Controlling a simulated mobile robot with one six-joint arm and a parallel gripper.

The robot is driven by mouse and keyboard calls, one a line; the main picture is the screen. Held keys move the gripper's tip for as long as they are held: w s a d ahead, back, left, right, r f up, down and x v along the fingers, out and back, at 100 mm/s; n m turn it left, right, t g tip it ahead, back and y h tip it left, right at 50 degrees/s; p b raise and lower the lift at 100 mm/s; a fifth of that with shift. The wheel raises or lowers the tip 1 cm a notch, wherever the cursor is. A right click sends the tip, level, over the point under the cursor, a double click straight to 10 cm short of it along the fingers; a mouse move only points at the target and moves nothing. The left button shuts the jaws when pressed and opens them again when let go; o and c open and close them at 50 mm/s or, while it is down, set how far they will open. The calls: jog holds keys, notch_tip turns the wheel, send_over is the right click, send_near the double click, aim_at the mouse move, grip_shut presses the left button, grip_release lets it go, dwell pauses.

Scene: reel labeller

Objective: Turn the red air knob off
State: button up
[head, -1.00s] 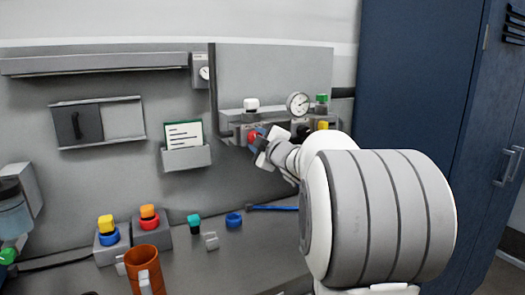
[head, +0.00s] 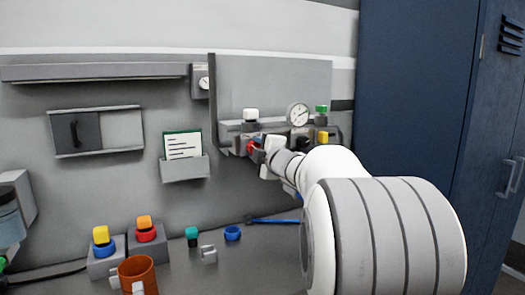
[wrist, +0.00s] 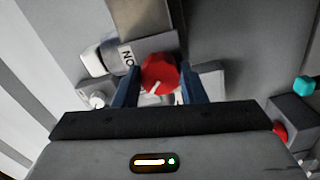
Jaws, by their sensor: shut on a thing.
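The red air knob (wrist: 159,70) sits between the two blue fingers of my gripper (wrist: 160,84) in the wrist view. A white pointer mark shows on its face, slanting toward the lower left. My gripper is shut on the knob. In the head view the red knob (head: 251,147) shows as a small patch beside my gripper (head: 258,148), on the wall-mounted air unit. My wrist hides part of that unit. In the wrist view a label (wrist: 127,56) with the letters of "ON", seen turned over, lies to the upper left of the knob.
A round gauge (head: 298,114), a white-capped part (head: 250,115), and green (head: 321,109) and yellow (head: 322,137) caps stand close around my wrist.

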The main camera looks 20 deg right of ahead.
jog(key=shift+f, duration=0.1)
jog(key=o, duration=1)
jog(key=s, duration=0.7)
jog(key=shift+s+d, duration=0.15)
jog(key=shift+s, duration=0.25)
